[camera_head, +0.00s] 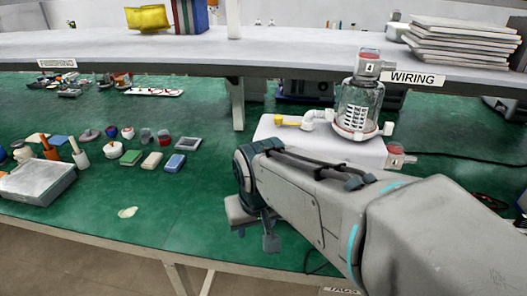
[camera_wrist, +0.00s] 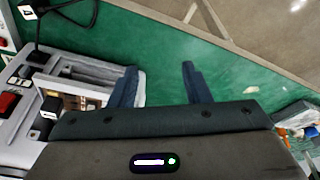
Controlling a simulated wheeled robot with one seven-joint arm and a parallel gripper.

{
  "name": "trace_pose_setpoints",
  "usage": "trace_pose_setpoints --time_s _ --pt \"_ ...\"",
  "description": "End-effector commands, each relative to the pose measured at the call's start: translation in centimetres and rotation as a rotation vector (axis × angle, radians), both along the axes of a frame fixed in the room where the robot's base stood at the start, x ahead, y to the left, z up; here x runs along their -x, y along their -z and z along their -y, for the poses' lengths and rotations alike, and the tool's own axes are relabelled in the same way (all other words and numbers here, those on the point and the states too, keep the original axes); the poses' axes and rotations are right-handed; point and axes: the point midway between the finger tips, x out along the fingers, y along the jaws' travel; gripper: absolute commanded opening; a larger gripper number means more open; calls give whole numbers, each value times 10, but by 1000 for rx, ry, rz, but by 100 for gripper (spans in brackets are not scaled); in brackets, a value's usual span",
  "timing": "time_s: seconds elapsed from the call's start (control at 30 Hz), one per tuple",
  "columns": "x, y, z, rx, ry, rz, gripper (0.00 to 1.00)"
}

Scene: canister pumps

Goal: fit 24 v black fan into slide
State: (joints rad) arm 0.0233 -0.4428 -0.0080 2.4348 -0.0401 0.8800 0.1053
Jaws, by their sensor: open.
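My gripper (camera_head: 258,236) is low at the front edge of the green bench, pointing down. In the wrist view its two dark fingers (camera_wrist: 160,78) stand apart, with green bench top between them and nothing held. The canister pump (camera_head: 357,108), a clear canister with a white elbow pipe, stands on a white base behind my arm. In the wrist view the grey pump housing (camera_wrist: 88,68) lies left of the fingers, with an open recess that may be the slide. The left finger is close to this housing; contact cannot be told. I cannot pick out the black fan in either view.
Small bottles and blocks (camera_head: 151,160) and a grey tray (camera_head: 38,182) lie further left. A white shelf (camera_head: 120,44) spans the back, held by a post (camera_head: 237,103). A black cable runs right of the pump.

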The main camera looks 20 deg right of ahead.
Motion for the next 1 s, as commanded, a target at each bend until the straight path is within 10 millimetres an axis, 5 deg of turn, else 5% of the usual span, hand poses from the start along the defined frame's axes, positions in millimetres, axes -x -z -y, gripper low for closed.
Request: trace_pose_setpoints --time_s 0.03,0.2,0.4,1.0 --pt "-18 -25 11 4 63 11 44" --pt "-72 -76 56 24 296 62 44" --pt "-107 -103 94 37 463 109 44" --pt "-138 -26 116 38 484 115 44"
